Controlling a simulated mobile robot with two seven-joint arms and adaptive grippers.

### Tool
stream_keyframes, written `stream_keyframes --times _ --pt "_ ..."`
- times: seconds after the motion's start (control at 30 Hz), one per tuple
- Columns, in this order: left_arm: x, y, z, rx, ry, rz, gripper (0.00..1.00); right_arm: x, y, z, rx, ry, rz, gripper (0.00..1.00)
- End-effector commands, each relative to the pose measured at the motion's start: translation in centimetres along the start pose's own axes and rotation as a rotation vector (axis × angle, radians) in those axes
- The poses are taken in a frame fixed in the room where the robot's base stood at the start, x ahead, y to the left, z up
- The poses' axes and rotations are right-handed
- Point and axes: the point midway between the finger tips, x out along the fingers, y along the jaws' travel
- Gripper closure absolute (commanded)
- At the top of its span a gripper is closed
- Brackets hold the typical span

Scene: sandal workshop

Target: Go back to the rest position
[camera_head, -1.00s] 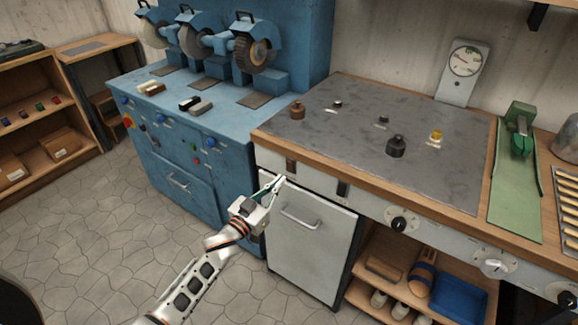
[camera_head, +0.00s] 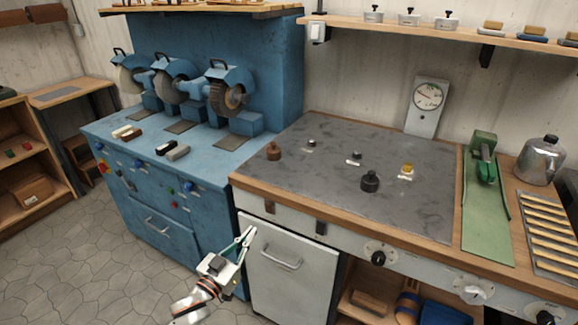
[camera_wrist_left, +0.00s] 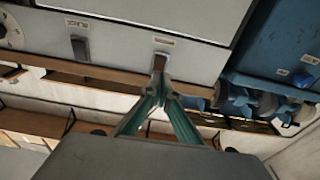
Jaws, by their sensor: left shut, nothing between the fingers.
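My left gripper (camera_head: 247,236) is in the lower middle of the head view, in front of the workbench by the top left corner of the white cabinet door (camera_head: 284,268). Its green fingers are shut, with nothing between them. In the left wrist view the fingertips (camera_wrist_left: 160,78) meet, pointing toward a brown switch (camera_wrist_left: 160,62) on the pale front panel. I cannot tell whether they touch it. My right gripper is in neither view.
The blue grinding machine (camera_head: 160,190) stands left of the bench. The bench's grey top (camera_head: 320,185) carries several small weights, with a dial gauge (camera_head: 427,105) behind. An open shelf (camera_head: 350,300) is below. Tiled floor (camera_head: 80,270) is clear at the lower left.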

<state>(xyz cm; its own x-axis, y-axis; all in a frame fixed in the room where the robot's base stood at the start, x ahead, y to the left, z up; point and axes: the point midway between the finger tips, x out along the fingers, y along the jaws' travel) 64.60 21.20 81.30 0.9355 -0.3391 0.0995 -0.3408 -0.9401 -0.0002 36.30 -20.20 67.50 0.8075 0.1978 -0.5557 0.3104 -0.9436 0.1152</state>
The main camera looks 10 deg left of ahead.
Motion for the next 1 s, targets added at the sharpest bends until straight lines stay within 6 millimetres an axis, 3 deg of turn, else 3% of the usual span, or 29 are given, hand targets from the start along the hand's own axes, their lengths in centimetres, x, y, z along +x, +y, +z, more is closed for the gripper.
stream_keyframes --times 0.13,0.23,0.5,0.6,0.7,0.83,1.0 --pt "-1.5 0.4 1.1 0.006 -0.032 -0.02 1.0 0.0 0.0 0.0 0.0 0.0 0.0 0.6" --pt "-4.6 1.2 3.1 0.023 -0.103 -0.058 1.0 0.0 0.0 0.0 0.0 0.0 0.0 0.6" --pt "-17.8 5.7 9.2 0.081 -0.439 -0.122 1.0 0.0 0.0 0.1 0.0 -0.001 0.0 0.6" --pt "-22.1 7.7 10.4 0.093 -0.552 -0.106 1.0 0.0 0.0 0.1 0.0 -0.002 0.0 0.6" --pt "-25.1 9.2 10.9 0.101 -0.632 -0.083 1.0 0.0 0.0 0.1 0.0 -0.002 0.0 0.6" --pt "-27.2 10.4 11.2 0.106 -0.686 -0.062 1.0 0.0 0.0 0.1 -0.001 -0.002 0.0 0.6" --pt "-27.6 10.6 11.2 0.107 -0.697 -0.057 1.0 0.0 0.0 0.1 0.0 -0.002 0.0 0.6"
